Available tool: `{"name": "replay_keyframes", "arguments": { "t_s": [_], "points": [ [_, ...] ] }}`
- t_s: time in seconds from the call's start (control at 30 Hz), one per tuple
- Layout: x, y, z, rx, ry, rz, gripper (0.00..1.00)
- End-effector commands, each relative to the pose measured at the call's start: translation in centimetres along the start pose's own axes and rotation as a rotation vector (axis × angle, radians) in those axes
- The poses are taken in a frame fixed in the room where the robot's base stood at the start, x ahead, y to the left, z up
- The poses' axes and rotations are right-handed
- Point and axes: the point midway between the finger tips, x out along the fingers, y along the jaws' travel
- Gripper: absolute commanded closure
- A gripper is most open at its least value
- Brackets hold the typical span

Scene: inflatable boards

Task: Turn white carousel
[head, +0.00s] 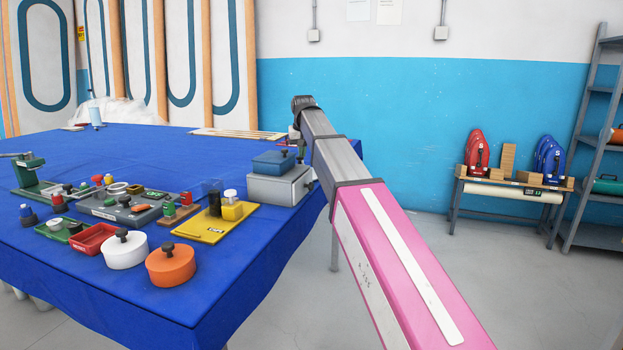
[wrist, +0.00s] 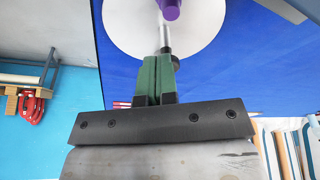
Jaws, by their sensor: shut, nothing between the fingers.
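The white carousel (wrist: 130,22) shows in the wrist view as a large round white disc on the blue table, cut off by the top edge. A purple knob (wrist: 171,8) and a silver rod (wrist: 165,38) show over it. My gripper (wrist: 162,57) has green fingers together at the disc's near edge, close to the rod; whether they touch it I cannot tell. In the head view my arm crosses the table's far right corner, and I cannot make out the fingers or the disc there.
On the blue-covered table (head: 150,152) stand a round white pot (head: 123,250), an orange pot (head: 171,265), a yellow board (head: 214,226) and a grey box with a blue top (head: 278,184). A low bench (head: 511,190) and shelves stand right. The table's far middle is clear.

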Motion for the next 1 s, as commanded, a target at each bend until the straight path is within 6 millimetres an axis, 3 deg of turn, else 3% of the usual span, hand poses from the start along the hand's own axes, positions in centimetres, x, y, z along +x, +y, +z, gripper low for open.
{"name": "replay_keyframes", "arguments": {
  "t_s": [0.23, 1.0],
  "points": [
    [1.8, 0.0, 0.5, 0.000, -0.001, 0.000, 1.00],
    [2.4, 0.0, 0.7, 0.000, -0.012, 0.001, 1.00]
  ]
}}
